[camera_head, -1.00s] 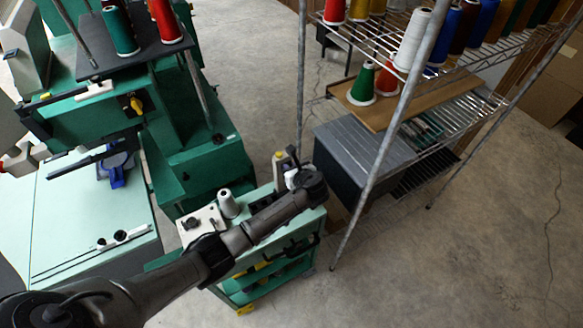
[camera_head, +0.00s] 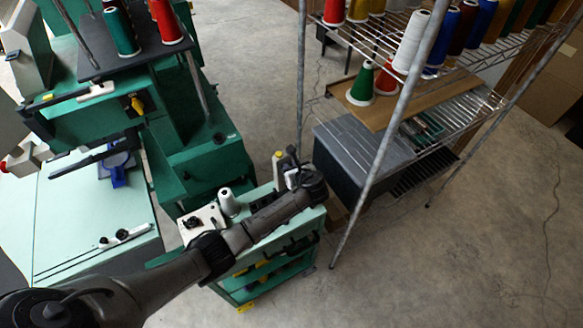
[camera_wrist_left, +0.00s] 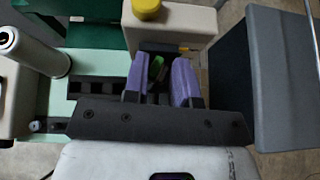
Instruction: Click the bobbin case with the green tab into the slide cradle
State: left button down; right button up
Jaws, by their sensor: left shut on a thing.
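My left gripper (camera_head: 296,178) hangs over the far end of the green cart, seen small in the head view. In the left wrist view its purple fingers (camera_wrist_left: 160,82) are closed around a small dark piece with a green tab (camera_wrist_left: 156,68), which I take to be the bobbin case. Most of that piece is hidden between the fingers. A beige block with a yellow knob (camera_wrist_left: 170,25) stands just beyond the fingertips. It also shows in the head view (camera_head: 279,167). I cannot tell the slide cradle apart for sure. My right gripper is not in view.
The cart top (camera_head: 248,242) carries a white thread cone (camera_head: 228,203) and a white plate with a black knob (camera_head: 203,219). A grey box (camera_head: 365,150) and wire shelf stand close to the right. A green machine (camera_head: 200,165) stands to the left.

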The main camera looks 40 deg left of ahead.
pick_arm(q)
jog(key=shift+f, duration=0.15)
jog(key=shift+f, duration=0.5)
jog(key=c, duration=1)
grip_release()
jog(key=shift+c, duration=0.2)
jog(key=shift+o, duration=1)
jog(key=shift+d+r, duration=0.15)
jog(key=shift+d, duration=0.05)
jog(key=v, duration=1.3)
jog(key=shift+s+p, duration=0.2)
jog(key=shift+p, duration=0.25)
